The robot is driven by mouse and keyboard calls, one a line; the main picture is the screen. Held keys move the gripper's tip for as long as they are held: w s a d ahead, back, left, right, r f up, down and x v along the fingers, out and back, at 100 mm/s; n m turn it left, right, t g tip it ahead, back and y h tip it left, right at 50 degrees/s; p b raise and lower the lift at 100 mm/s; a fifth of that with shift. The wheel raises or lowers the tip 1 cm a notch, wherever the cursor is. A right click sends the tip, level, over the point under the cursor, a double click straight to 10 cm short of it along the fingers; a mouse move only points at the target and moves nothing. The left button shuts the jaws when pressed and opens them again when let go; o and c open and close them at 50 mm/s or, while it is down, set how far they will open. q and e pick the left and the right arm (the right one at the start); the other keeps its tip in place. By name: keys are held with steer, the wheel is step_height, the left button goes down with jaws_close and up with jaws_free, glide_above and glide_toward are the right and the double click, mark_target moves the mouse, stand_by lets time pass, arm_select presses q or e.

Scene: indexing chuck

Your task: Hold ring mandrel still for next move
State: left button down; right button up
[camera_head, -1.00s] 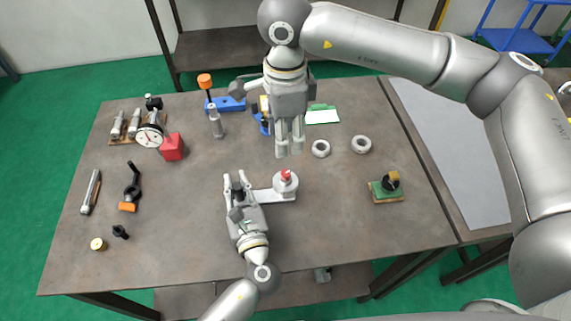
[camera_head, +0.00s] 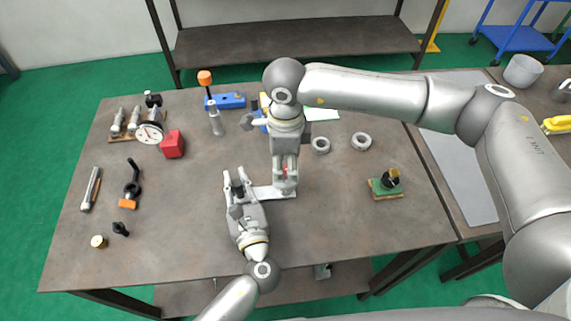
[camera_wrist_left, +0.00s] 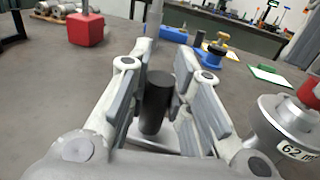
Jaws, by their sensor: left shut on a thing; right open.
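The ring mandrel is a silver stepped round piece with a "62 mm" label (camera_wrist_left: 285,125) and a red top (camera_wrist_left: 312,92). It stands upright on a light plate (camera_head: 262,191) that also carries a black post (camera_wrist_left: 156,100). My left gripper (camera_head: 238,178) is shut on the black post, with a finger on each side of it. My right gripper (camera_head: 285,184) points down over the mandrel, open. Its fingers hide most of the mandrel in the head view, and a bit of the red top shows between them. Whether they touch it, I cannot tell.
Two grey rings (camera_head: 361,140) lie to the right of my right gripper. A green block with a black and yellow part (camera_head: 386,184) sits further right. A red cube (camera_head: 172,144) and a dial gauge (camera_head: 149,133) stand at the left. The table front is clear.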

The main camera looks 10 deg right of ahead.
arm_select(q)
steer(key=shift+f, duration=0.15)
arm_select(e)
steer(key=shift+f, duration=0.65)
jaws_close()
steer(key=shift+n, duration=0.3)
steer(key=n, duration=0.3)
steer(key=shift+n, duration=2.2)
